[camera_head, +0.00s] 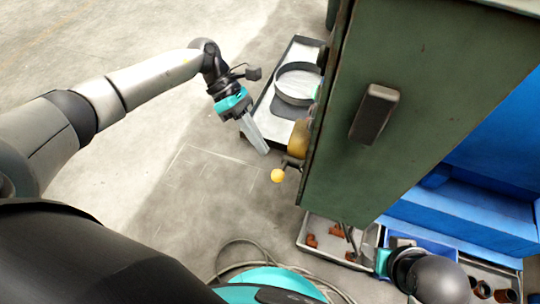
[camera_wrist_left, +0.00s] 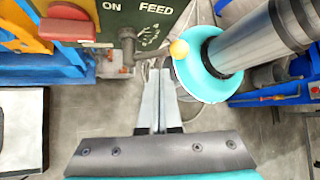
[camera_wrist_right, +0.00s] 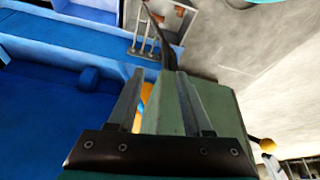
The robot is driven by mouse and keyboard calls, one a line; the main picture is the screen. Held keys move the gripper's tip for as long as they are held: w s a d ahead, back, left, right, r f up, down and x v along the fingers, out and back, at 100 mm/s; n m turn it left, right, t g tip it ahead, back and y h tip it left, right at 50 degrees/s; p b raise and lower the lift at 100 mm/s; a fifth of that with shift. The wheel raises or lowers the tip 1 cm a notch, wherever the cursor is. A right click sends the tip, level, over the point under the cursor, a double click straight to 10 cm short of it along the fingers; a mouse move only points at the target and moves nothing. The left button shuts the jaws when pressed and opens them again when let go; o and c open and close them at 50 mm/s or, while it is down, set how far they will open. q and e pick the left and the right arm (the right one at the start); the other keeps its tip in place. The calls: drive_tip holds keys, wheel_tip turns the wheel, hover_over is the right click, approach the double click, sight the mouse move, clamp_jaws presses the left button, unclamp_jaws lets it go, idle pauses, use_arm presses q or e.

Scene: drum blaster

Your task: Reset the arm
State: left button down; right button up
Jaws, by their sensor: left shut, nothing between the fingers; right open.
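The green drum blaster (camera_head: 410,110) fills the right of the head view, with a black handle (camera_head: 374,113) on its face. A lever with a yellow ball knob (camera_head: 277,176) sticks out from its left side; the knob also shows in the left wrist view (camera_wrist_left: 179,49). My left gripper (camera_head: 263,150) is shut and empty, pointing down just up and left of the knob, apart from it in the head view. My right gripper (camera_wrist_right: 158,74) is open, with green housing (camera_wrist_right: 210,105) behind its fingers. In the head view its fingers are mostly hidden by the machine.
A tray cart with a round metal pan (camera_head: 296,84) stands behind my left gripper. A tray with brown parts (camera_head: 318,238) sits below the machine, beside my right arm. Blue machinery (camera_head: 470,205) lies at the right. The floor (camera_head: 150,190) at left is clear. A cable (camera_head: 236,243) lies near my base.

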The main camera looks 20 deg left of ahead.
use_arm(q)
drive_tip(key=p+v, duration=0.1)
drive_tip(key=v, duration=0.8)
use_arm(e)
wheel_tip(320, 180, down, 4)
drive_tip(key=shift+s+r+g, duration=0.1)
drive_tip(key=shift+s+g, duration=0.05)
drive_tip(key=shift+g, duration=0.15)
use_arm(q)
drive_tip(key=shift+s+f, duration=0.1)
drive_tip(key=shift+f, duration=0.1)
